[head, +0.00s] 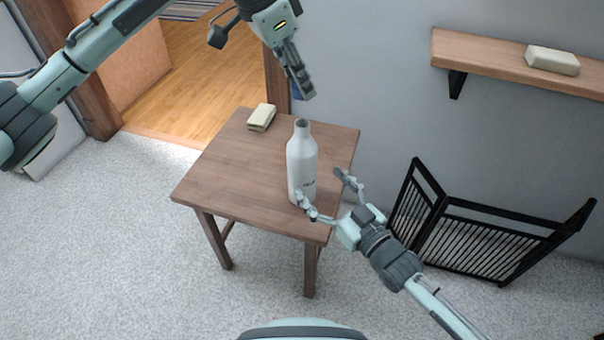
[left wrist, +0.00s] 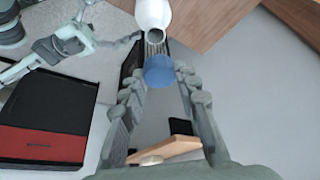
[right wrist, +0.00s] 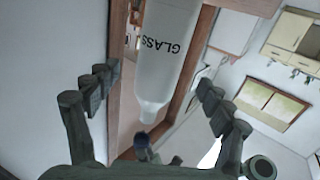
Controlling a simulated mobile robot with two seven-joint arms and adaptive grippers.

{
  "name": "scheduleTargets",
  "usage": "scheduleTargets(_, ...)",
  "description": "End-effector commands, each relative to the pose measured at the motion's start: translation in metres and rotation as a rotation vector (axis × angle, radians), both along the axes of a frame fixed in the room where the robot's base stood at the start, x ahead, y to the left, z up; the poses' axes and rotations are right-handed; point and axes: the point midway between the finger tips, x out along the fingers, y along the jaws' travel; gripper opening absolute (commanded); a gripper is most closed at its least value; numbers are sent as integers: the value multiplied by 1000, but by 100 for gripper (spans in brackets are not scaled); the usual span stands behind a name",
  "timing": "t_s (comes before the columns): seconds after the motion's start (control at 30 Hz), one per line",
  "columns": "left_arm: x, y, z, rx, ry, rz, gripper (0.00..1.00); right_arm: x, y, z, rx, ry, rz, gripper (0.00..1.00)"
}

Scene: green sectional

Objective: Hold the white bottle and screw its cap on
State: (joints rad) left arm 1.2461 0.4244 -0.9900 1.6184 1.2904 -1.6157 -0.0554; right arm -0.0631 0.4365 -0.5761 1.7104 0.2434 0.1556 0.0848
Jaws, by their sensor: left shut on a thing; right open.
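The white bottle (head: 302,160) stands upright and open on the wooden table (head: 235,165); its mouth shows in the left wrist view (left wrist: 154,40). My left gripper (head: 304,93) is shut on the blue cap (left wrist: 159,70), above the bottle and apart from its mouth. In the head view the fingers mostly hide the cap. My right gripper (head: 319,187) is open near the bottle's lower part, one finger on each side. I cannot tell whether it touches the bottle.
A beige block (head: 262,117) lies at the table's back edge. A wall shelf (head: 490,62) with another pale block (head: 552,60) is at upper right. A black folding gate (head: 480,235) stands right of the table. The table's left part is clear.

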Motion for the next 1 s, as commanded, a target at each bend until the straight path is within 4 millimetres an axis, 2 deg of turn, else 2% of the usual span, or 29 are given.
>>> scheduleTargets(0.03,0,0,0,0,0,0,22,10,7,1,1,-2,0,81)
scheduleTargets(0.2,0,0,0,0,0,0,22,36,25,2,1,-3,1,81)
scheduleTargets(0.4,0,0,0,0,0,0,22,55,38,1,1,-1,0,81)
scheduleTargets(0.83,0,0,0,0,0,0,22,61,42,0,-1,1,1,81)
scheduleTargets(1.0,0,0,0,0,0,0,22,61,42,0,-1,1,1,61)
